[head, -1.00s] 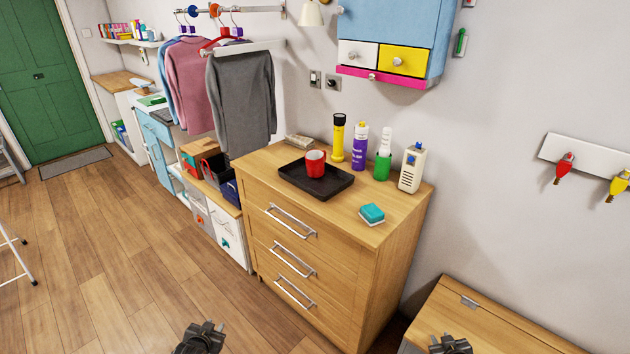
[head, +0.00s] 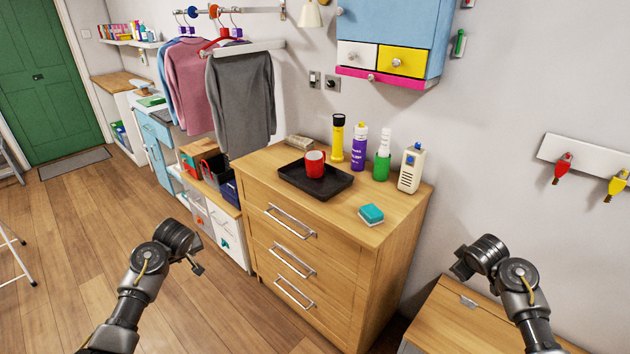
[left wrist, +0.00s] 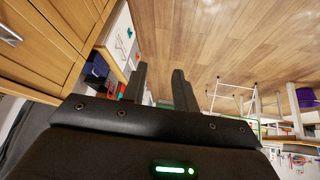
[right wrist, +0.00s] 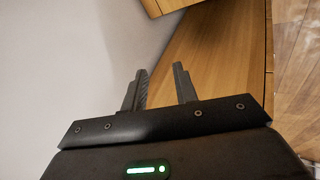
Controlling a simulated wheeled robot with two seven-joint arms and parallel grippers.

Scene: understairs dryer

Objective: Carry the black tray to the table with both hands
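The black tray (head: 332,189) lies flat on top of the wooden chest of drawers (head: 262,160), with a red mug (head: 315,164) standing in it. My left gripper (head: 198,262) is in the air in front of the chest, left of the tray and apart from it. In the left wrist view its two fingers (left wrist: 158,85) are apart with nothing between them. My right gripper (head: 459,272) is in the air to the right of the chest, over the low wooden cabinet. In the right wrist view its fingers (right wrist: 160,88) are apart and empty. No table is clearly identifiable.
Behind and right of the tray stand a yellow flashlight (head: 338,137), a purple bottle (head: 359,146), a green-and-white bottle (head: 382,155) and a cream device (head: 411,167). A teal sponge (head: 371,214) lies near the chest's right edge. Hanging sweaters (head: 240,103) are at left.

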